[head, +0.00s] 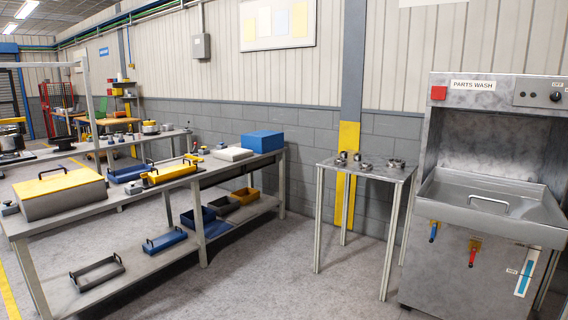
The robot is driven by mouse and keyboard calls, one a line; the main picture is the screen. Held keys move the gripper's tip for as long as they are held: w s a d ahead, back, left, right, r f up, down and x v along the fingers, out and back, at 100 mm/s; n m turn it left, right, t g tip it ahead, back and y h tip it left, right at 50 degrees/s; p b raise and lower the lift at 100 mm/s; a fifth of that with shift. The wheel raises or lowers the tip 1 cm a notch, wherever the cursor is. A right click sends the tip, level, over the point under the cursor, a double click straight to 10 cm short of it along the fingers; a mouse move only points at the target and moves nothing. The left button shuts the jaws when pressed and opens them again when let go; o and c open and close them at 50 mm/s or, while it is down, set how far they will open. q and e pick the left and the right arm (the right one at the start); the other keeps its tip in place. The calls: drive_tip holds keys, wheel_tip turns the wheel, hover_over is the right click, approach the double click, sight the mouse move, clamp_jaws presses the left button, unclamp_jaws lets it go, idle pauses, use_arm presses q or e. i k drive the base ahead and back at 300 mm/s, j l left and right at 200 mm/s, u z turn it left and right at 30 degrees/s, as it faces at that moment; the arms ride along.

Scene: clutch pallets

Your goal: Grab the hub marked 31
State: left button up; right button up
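Several small metal parts stand on the small grey table (380,173) in the middle right of the head view. One part (342,158) is near its left back edge, and another metal part (396,163) is at its right. They may be hubs, but they are too small for me to read any number, so I cannot tell which is marked 31. More round metal parts (150,128) lie on the far bench at the left. Neither of my grippers is in view.
A parts wash station (490,205) stands right of the small table. A long workbench (125,195) with trays, a yellow-topped case (60,190) and a blue box (262,141) runs along the left. The floor (270,265) between them is clear.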

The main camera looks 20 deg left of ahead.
sight(341, 162)
drive_tip(key=i+j+u, duration=0.35)
drive_tip(key=i, duration=0.4)
drive_tip(key=i+l+u, duration=0.1)
drive_tip(key=i+u, duration=0.2)
drive_tip(key=i, duration=3)
drive_tip(key=i+j, duration=0.1)
drive_tip(key=i, duration=2.5)
drive_tip(key=i+z, duration=0.15)
drive_tip(key=z, duration=0.25)
drive_tip(key=i+z, duration=0.2)
drive_tip(key=z, duration=0.25)
drive_tip(key=i+j+z, duration=0.1)
drive_tip(key=z, duration=0.3)
drive_tip(key=i+j+z, duration=0.15)
drive_tip(key=z, duration=2.4)
drive_tip(key=l, duration=0.2)
drive_tip(key=u, duration=0.05)
